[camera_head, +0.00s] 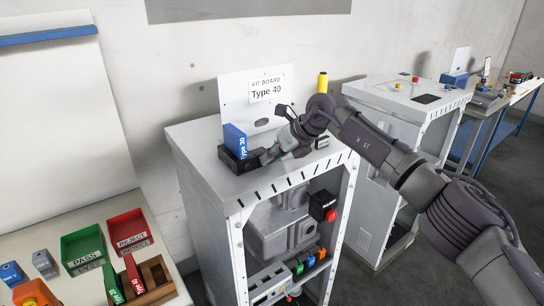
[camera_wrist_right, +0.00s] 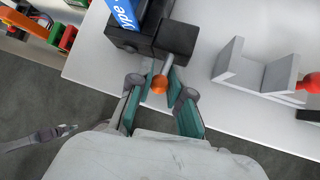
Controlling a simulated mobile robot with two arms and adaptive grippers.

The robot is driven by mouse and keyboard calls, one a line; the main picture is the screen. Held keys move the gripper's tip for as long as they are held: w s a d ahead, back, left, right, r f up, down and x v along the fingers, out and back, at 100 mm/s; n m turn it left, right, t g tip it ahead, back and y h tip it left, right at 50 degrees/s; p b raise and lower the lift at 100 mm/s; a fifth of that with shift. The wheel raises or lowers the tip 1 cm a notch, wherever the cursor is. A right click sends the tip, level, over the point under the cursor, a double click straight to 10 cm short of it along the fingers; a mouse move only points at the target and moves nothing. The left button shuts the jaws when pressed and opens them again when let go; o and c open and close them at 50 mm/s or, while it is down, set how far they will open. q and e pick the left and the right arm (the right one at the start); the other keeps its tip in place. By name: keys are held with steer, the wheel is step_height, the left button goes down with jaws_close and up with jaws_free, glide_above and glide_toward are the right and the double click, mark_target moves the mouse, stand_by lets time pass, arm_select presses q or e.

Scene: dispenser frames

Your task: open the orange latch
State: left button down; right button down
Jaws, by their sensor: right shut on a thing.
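The orange latch shows in the right wrist view as an orange ball knob (camera_wrist_right: 160,84) on a short grey rod. The rod runs to a black block (camera_wrist_right: 176,40) on the white cabinet top. My right gripper (camera_wrist_right: 159,88) is shut on the latch, its teal-padded fingers on either side of the knob and rod. In the head view my right gripper (camera_head: 272,154) is low over the cabinet top, beside the blue Type 30 piece (camera_head: 235,140) in its black holder. There the gripper hides the knob.
A white Type 40 board (camera_head: 232,92) stands behind. A grey bracket (camera_wrist_right: 252,78) with a red knob (camera_wrist_right: 311,82) sits beside the latch. The cabinet (camera_head: 208,190) has an open front with a red button (camera_head: 331,216). Green (camera_head: 83,245) and red trays (camera_head: 128,229) lie left.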

steer(key=c, duration=1.1)
jaws_free()
steer(key=shift+a, duration=0.1)
steer(key=v, duration=1.2)
